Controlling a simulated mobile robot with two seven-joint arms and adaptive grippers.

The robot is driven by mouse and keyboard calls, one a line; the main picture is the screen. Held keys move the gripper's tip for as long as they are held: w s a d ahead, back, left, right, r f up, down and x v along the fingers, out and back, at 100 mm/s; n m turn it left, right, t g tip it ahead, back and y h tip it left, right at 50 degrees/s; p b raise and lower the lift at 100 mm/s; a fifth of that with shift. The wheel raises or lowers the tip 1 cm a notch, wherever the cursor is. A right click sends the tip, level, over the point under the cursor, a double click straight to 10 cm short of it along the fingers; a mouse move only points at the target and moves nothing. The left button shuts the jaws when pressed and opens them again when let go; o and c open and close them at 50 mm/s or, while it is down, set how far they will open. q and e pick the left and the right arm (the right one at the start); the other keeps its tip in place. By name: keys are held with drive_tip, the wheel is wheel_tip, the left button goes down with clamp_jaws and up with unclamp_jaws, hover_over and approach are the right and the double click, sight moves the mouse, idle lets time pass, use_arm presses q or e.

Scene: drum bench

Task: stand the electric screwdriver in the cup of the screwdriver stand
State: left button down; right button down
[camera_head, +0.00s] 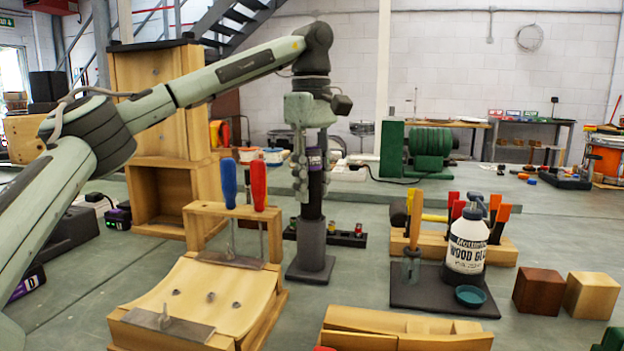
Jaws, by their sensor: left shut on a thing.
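The electric screwdriver (315,160) is black with a purple band and is upright in my left gripper (309,185), whose fingers are shut around it from above. The screwdriver stand (311,262) is a dark grey square base with an upright round cup. The screwdriver's lower end lines up with the cup's mouth and meets it in the picture. I cannot tell how far it is inside, since the cup hides what lies below its rim. My right gripper is not in view.
A wood glue bottle (467,245) and wooden blocks (538,291) are to the right. Bench is clear just right of the stand.

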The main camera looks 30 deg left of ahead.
use_arm(q)
drive_tip(key=c, duration=1)
unclamp_jaws()
drive_tip(key=shift+c, duration=0.2)
drive_tip(key=shift+r, duration=0.1)
wheel_tip(320, 180, up, 12)
drive_tip(key=shift+f, duration=0.1)
